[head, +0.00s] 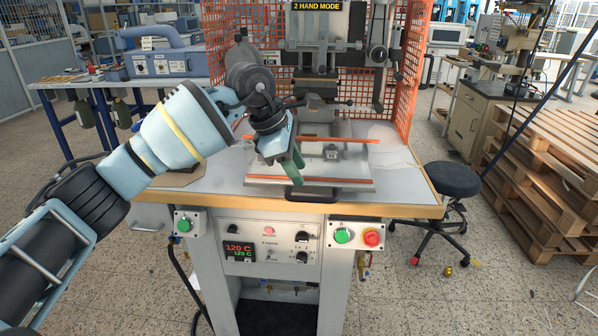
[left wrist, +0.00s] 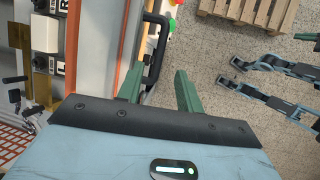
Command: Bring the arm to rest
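My left arm reaches in from the left in the head view. My left gripper (head: 293,168) hangs above the front of the press table, over the sliding plate (head: 345,184) with orange strips and close to its dark front handle (head: 314,198). In the left wrist view my left gripper (left wrist: 158,72) has its two green fingers apart with nothing between them. The dark handle (left wrist: 160,35) shows beyond the fingertips. I cannot tell how far the fingers are from it.
The foil press (head: 318,60) stands behind, with an orange mesh guard (head: 404,85). Green (head: 342,235) and red (head: 372,237) buttons are on the table front. A black stool (head: 452,178) and stacked wooden pallets (head: 550,150) stand right.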

